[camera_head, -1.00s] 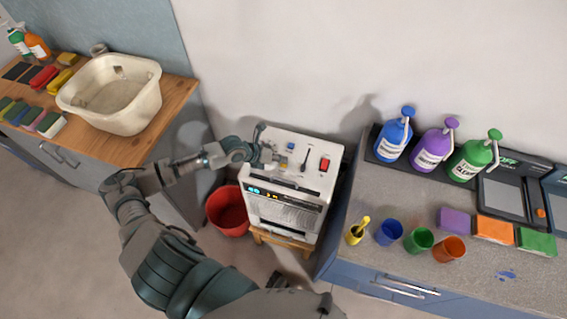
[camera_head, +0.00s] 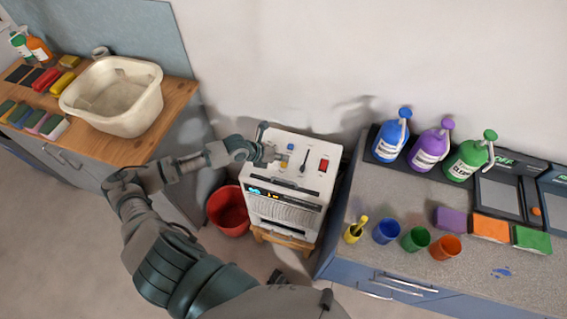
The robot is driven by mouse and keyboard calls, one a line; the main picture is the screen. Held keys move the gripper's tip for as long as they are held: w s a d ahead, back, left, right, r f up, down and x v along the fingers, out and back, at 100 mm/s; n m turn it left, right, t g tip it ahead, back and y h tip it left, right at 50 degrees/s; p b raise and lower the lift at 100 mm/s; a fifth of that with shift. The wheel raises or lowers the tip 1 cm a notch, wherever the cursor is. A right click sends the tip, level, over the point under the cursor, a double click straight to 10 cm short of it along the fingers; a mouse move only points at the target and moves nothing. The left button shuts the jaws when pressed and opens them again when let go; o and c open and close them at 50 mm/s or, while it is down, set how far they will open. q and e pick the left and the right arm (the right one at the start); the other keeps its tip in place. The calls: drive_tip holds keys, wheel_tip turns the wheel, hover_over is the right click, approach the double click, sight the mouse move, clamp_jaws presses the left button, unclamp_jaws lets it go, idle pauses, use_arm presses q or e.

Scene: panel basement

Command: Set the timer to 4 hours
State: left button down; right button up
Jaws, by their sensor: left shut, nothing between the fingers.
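A white box-shaped machine (camera_head: 290,210) stands on a small wooden stool between the two counters. Its top panel carries a blue button, a yellow button (camera_head: 284,164), a dark lever (camera_head: 303,168) and a red switch (camera_head: 323,165). Its front has a dark strip with a lit blue and orange display (camera_head: 262,193). Which control is the timer I cannot tell. My left gripper (camera_head: 274,155) is shut and empty at the left edge of the top panel, beside the blue and yellow buttons; whether it touches one is too small to tell. My right gripper is not in view.
A red bucket (camera_head: 229,210) stands on the floor left of the machine. The right counter (camera_head: 380,280) holds pump bottles, colored cups and sponges close to the machine. The left wooden counter (camera_head: 180,95) holds a cream basin (camera_head: 120,121), sponges and spray bottles.

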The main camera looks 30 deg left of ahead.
sight(282, 164)
use_arm(q)
wheel_tip(282, 164, up, 4)
drive_tip(key=shift+f+p, duration=0.1)
drive_tip(key=shift+p, duration=1.15)
drive_tip(key=shift+d+r, duration=0.1)
drive_tip(key=shift+r, duration=0.25)
drive_tip(key=shift+d, duration=0.15)
drive_tip(key=shift+a+f, duration=0.1)
drive_tip(key=shift+a, duration=0.3)
drive_tip(key=shift+d, duration=0.2)
